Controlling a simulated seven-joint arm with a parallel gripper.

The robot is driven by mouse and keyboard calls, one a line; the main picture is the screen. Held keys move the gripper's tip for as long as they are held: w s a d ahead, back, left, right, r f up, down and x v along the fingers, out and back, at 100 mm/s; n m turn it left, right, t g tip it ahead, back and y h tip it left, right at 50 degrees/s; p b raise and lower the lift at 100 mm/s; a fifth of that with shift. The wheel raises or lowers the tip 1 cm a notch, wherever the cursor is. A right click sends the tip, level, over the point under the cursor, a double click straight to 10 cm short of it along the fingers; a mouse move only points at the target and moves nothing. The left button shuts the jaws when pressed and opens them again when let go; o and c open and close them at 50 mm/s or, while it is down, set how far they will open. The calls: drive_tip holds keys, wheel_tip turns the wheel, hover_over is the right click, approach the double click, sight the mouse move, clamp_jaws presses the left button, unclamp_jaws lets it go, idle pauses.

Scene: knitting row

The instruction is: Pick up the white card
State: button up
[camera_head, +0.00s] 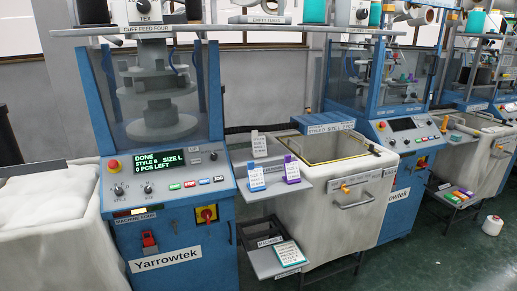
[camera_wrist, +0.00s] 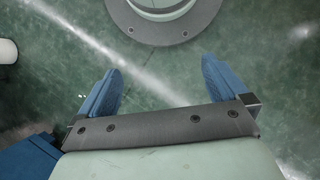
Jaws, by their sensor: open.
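A white-grey card (camera_head: 260,144) with dark print stands upright at the back of a small shelf (camera_head: 275,192) beside the blue knitting machine, in the head view. A blue card (camera_head: 257,176) and a purple card (camera_head: 292,169), both with white printed faces, stand in front of it on the same shelf. My gripper (camera_wrist: 161,68) shows only in the wrist view. Its two blue fingers are wide apart with nothing between them, above green floor. No card shows in the wrist view.
A teal-edged card (camera_head: 288,254) lies on a lower tray (camera_head: 268,262). A large pale bin (camera_head: 345,240) stands right of the shelf. The near machine's panel (camera_head: 172,177) reads "DONE". A white cone (camera_head: 492,225) stands on the floor at right.

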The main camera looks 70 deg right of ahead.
drive_tip(key=w+d+r+m+t+h, duration=0.1)
drive_tip(key=w+d+r+t, duration=0.1)
drive_tip(key=w+d+r, duration=1)
drive_tip(key=w+d+r+m+t+h, duration=0.1)
drive_tip(key=w+d+r+t, duration=0.1)
drive_tip(key=w+d+r, duration=0.9)
drive_tip(key=d+r+m, duration=0.1)
drive_tip(key=d+r, duration=0.8)
drive_tip(key=d, duration=0.4)
drive_tip(key=d+r+m+t, duration=0.1)
drive_tip(key=d+r+m, duration=0.1)
drive_tip(key=d+r, duration=0.7)
drive_tip(key=d+r+m+t+h, duration=0.1)
drive_tip(key=d+r, duration=0.9)
drive_tip(key=d, duration=0.6)
drive_tip(key=shift+s+d+m, duration=0.3)
drive_tip(key=shift+s+m, duration=0.05)
drive_tip(key=shift+m, duration=0.05)
drive_tip(key=m+t, duration=0.3)
approach(259, 142)
drive_tip(key=shift+h, duration=0.3)
drive_tip(key=x, duration=0.5)
drive_tip(key=shift+w+d+f, duration=0.15)
drive_tip(key=shift+w+f, duration=0.05)
drive_tip(key=shift+w, duration=0.2)
drive_tip(key=shift+s+a+x, duration=0.15)
drive_tip(key=shift+x, duration=1.15)
drive_tip(key=shift+s+a+x, duration=0.15)
drive_tip(key=shift+x, duration=1.15)
drive_tip(key=shift+f, duration=0.2)
